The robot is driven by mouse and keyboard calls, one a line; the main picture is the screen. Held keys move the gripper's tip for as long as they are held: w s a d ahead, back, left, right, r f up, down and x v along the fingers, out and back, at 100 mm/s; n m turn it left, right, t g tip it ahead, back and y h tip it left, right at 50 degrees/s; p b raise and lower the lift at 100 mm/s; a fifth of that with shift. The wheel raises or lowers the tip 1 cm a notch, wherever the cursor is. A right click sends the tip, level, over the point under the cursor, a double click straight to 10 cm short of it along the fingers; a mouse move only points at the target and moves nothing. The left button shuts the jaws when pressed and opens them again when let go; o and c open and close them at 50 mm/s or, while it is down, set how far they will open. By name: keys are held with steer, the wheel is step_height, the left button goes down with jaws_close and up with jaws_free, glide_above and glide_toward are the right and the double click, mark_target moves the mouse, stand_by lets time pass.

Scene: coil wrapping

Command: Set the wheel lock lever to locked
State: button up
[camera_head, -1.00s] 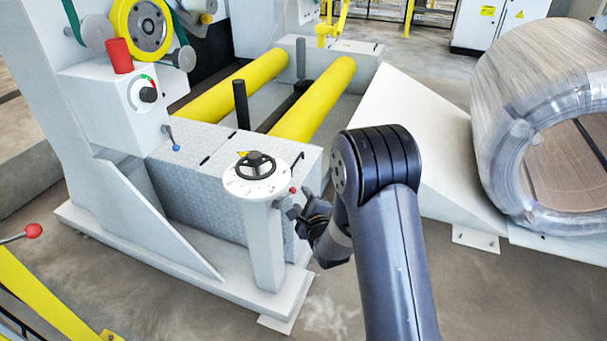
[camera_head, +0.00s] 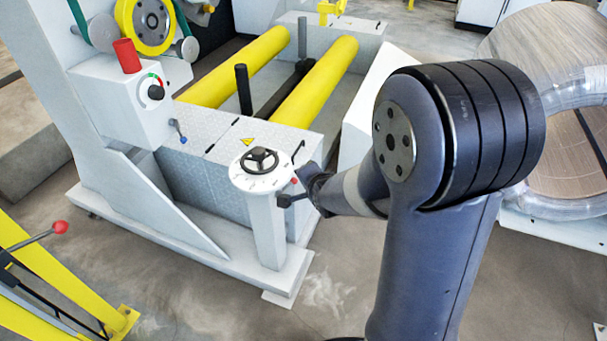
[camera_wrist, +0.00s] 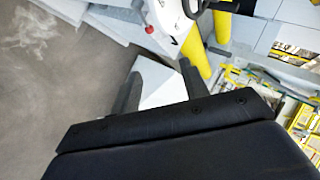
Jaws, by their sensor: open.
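A short lever with a red knob (camera_head: 294,181) sticks out from the right side of a white pedestal head (camera_head: 246,183), under a black handwheel (camera_head: 260,160). I take it for the wheel lock lever; its lock marking is too small to read. My gripper (camera_head: 292,187) is at the right of the pedestal with its fingers spread around the knob's place in the picture. In the wrist view, the red knob (camera_wrist: 149,30) lies beyond the open fingertips (camera_wrist: 158,68), apart from them, with nothing between the fingers.
Left of the pedestal is a machine with a black dial (camera_head: 156,92) and a blue-tipped lever (camera_head: 178,131). A black lever (camera_head: 298,148) stands on the plated box. Another red-knobbed lever (camera_head: 60,227) is on a yellow frame at left. A wrapped coil (camera_head: 545,110) is at right.

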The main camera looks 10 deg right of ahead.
steer(key=shift+s+d+r+n+g+p, duration=0.1)
steer(key=shift+s+r+n+g+p, duration=0.3)
steer(key=shift+s+r+n, duration=0.55)
steer(key=shift+f+m, duration=0.1)
steer(key=shift+m, duration=0.15)
